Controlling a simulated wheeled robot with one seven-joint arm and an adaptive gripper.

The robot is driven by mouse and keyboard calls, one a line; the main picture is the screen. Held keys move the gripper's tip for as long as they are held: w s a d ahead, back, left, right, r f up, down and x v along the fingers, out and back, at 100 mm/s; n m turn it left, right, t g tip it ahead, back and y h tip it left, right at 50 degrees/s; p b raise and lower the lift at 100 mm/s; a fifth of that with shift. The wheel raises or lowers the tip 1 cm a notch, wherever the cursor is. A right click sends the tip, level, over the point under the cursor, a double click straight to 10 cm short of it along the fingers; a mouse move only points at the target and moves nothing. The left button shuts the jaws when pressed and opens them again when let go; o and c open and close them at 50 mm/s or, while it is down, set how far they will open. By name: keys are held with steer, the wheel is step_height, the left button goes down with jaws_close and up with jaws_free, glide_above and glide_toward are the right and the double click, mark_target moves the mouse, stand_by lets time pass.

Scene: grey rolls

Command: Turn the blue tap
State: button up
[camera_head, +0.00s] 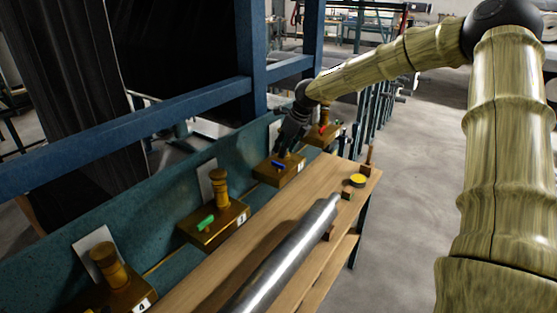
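The blue tap (278,164) is a small blue handle on the front of a brass box (291,173), which stands on a ledge behind the wooden bench. My gripper (282,153) is dark and points down over this box, just above and behind the blue handle. It covers the upper part of the box. Its fingers are small and dark here, so their opening and any contact with the box cannot be made out.
A green-handled tap (207,223) is nearer on the left, and a red-handled tap (322,129) is farther back. A grey metal roll (285,255) lies along the bench (245,245). A yellow disc (357,181) is at its far end. Blue frame beams (150,140) stand behind.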

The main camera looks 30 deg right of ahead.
mark_target(278, 163)
steer(key=shift+p+x, duration=1.25)
steer(key=shift+x, duration=2.5)
steer(key=shift+s+d, duration=0.1)
jaws_close()
